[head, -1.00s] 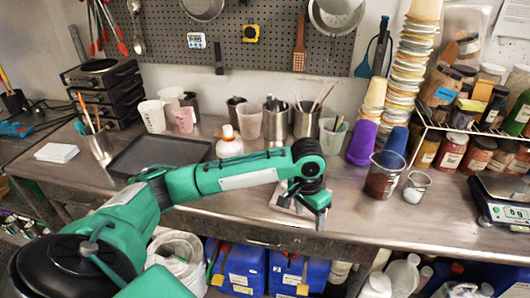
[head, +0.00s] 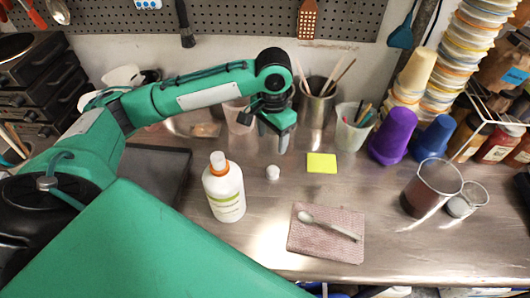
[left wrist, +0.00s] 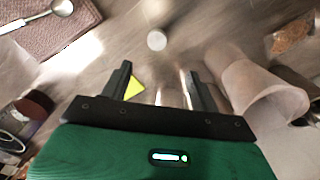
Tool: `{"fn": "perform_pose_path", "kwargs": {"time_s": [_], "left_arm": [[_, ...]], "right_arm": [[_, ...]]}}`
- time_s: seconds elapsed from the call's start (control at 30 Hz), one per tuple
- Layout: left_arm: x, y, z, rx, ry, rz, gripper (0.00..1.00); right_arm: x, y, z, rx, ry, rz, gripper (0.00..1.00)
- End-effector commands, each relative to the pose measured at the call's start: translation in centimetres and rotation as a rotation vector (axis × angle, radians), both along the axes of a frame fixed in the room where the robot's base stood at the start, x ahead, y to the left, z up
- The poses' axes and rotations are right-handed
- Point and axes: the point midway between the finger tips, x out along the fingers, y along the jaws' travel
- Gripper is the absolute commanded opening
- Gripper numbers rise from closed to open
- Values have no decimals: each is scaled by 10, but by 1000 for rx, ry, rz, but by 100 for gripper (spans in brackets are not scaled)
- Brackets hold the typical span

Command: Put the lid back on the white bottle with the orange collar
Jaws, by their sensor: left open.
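The white bottle (head: 226,196) with the orange collar stands upright on the metal bench in the head view. A narrower white top shows above its collar. A small white lid (head: 272,173) lies on the bench to the right of the bottle. It also shows as a round white disc in the left wrist view (left wrist: 157,40). My left gripper (head: 275,143) is open and empty, above the bench and just behind the lid in the head view. In the left wrist view its two fingers (left wrist: 158,82) are spread, apart from the lid. My right gripper is not in view.
A yellow note (head: 321,163) lies right of the lid. A pink cloth (head: 310,245) with a spoon (head: 330,228) lies in front. Cups and a steel tool holder (head: 315,107) stand behind. A dark tray (head: 160,180) lies left; a glass beaker (head: 431,188) stands right.

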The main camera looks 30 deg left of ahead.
Motion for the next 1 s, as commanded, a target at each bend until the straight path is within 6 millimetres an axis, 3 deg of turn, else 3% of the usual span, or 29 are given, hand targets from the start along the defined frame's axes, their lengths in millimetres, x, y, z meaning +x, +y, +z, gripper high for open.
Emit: {"fn": "perform_pose_path", "kwargs": {"time_s": [0.2,0.43,0.8,1.0], "left_arm": [[0,0,0,1,1,-1,61],[-1,0,-6,1,3,0,61],[-1,0,-72,2,5,0,61],[0,-1,-85,0,1,0,61]], "right_arm": [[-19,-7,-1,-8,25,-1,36],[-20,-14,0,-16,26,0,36],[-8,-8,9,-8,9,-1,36],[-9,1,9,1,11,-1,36]]}}
